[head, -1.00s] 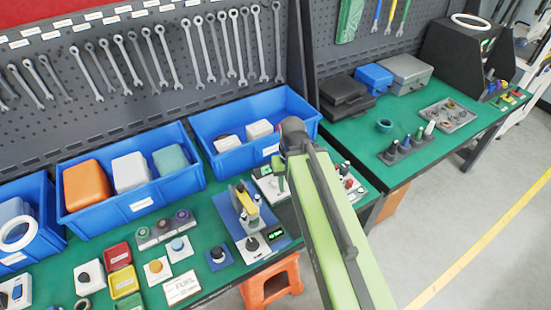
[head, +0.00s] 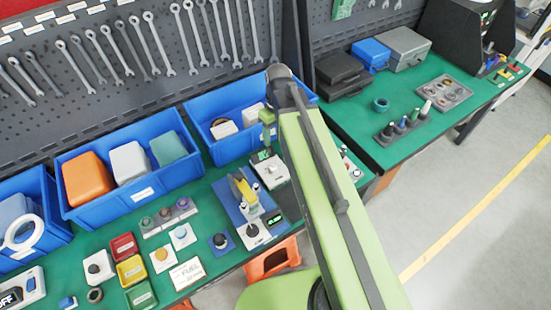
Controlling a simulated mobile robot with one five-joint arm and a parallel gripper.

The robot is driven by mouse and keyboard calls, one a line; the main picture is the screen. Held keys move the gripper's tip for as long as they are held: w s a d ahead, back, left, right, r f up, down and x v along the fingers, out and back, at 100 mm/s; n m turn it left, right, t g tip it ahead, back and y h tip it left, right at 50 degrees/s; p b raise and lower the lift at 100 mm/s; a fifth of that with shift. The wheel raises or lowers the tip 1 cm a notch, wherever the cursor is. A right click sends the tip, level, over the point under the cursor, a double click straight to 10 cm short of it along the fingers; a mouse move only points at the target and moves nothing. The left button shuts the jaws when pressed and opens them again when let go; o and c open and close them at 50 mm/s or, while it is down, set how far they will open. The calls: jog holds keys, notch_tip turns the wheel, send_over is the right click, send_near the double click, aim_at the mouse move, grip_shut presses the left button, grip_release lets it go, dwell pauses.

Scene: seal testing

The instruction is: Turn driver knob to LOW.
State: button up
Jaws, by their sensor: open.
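A white panel (head: 257,235) with a black round knob (head: 253,229) sits at the front of a blue-based stand (head: 241,200) with a yellow clamp. A small green-lit display is beside this knob. Behind it to the right, a white box (head: 270,170) has a pale knob-like part on top. I cannot tell which of these is the driver knob; no LOW mark is readable. My gripper (head: 268,133) hangs small and partly hidden beside my light green arm, above the back of the white box. It is open, with nothing seen in it. My arm hides the bench to its right.
Blue bins (head: 130,176) line the back of the green bench. An orange stool (head: 272,258) stands below. A second bench (head: 450,125) is at right.

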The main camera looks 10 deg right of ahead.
aim_at(274, 167)
jog(key=f+b, duration=1.7)
jog(key=f, duration=0.1)
jog(key=shift+s+a+b, duration=0.2)
jog(key=shift+a+b, duration=0.15)
jog(key=shift+b, duration=0.05)
jog(key=shift+r, duration=0.2)
